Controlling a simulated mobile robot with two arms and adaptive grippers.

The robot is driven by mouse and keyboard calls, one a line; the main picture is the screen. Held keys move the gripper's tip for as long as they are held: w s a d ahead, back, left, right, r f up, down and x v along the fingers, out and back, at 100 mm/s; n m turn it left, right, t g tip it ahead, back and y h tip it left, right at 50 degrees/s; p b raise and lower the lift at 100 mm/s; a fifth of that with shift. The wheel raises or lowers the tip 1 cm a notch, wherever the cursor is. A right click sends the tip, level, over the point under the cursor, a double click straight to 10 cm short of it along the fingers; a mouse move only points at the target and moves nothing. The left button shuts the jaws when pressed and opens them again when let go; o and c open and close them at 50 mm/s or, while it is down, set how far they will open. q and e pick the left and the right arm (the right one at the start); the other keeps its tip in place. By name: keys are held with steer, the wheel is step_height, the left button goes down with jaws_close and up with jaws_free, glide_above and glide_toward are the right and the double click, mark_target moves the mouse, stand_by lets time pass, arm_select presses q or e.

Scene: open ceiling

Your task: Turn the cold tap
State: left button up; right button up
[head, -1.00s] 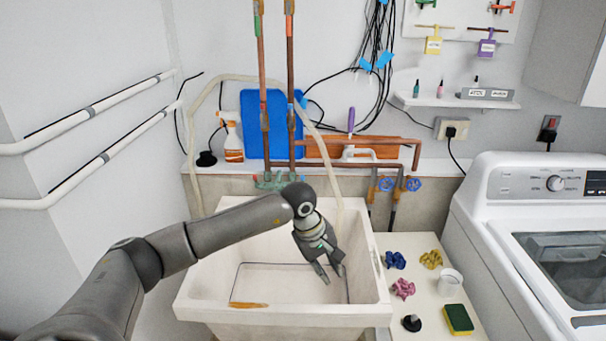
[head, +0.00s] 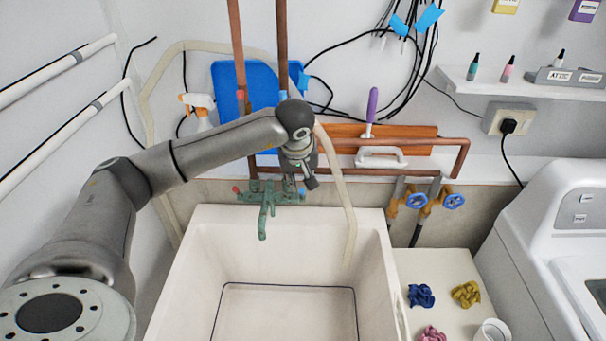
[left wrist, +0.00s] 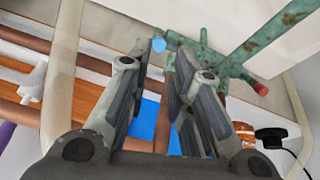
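The green, weathered tap (head: 265,205) stands at the back wall above the sink, its spout pointing forward. Its red-tipped handle (head: 237,190) is at the left and its blue-tipped handle (head: 301,191) at the right, partly beside my gripper. My left gripper (head: 307,183) is at the tap's right end, close to the blue tip. In the left wrist view, the fingers (left wrist: 161,65) are apart with nothing held, and the blue tip (left wrist: 158,44) shows in the gap near the fingertips. I cannot tell whether they touch it. The red tip (left wrist: 261,89) is off to the right. My right gripper is not in view.
The white sink (head: 205,270) lies below the tap. A pale hose (head: 350,210) hangs just right of my gripper. Copper pipes (head: 282,60) rise behind it. Two blue valve wheels (head: 416,201) are farther right. A spray bottle (head: 197,110) stands at the left.

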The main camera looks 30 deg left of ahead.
mark_target(302, 197)
arm_select(q)
steer(key=p+x, duration=0.2)
steer(key=x, duration=0.1)
steer(key=shift+f, duration=0.3)
steer(key=p+x, duration=0.1)
steer(key=x, duration=0.4)
steer(key=shift+w+a+f, duration=0.1)
steer(key=shift+w+f, duration=0.2)
steer(key=shift+w, duration=0.05)
steer(key=shift+w+f, duration=0.1)
steer(key=shift+f, duration=0.25)
steer(key=shift+a+f, duration=0.1)
jaws_close()
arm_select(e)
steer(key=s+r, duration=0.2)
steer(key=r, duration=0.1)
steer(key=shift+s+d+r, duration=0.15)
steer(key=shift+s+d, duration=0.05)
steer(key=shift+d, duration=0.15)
